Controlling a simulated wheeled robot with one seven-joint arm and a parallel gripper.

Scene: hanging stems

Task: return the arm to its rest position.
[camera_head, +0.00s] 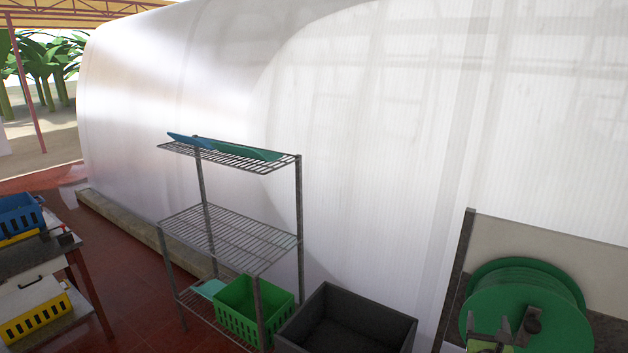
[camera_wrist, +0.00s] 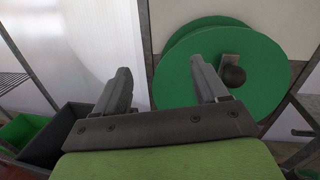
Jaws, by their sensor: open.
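My gripper (camera_wrist: 160,72) shows in the wrist view with its two dark fingers apart and nothing between them. It is open and empty. Behind the fingers in that view are a white wall panel and a green hose reel (camera_wrist: 222,75). The right finger overlaps the reel in the picture; I cannot tell the distance between them. The reel (camera_head: 528,300) is also at the lower right of the head view. No hanging stems show in either view.
A wire shelf rack (camera_head: 230,240) stands mid-left against a white curved tunnel wall (camera_head: 380,130). A green crate (camera_head: 254,308) and dark grey bin (camera_head: 350,318) are at the bottom. A table (camera_head: 40,257) with blue and yellow crates is far left. Red floor (camera_head: 115,240) lies between.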

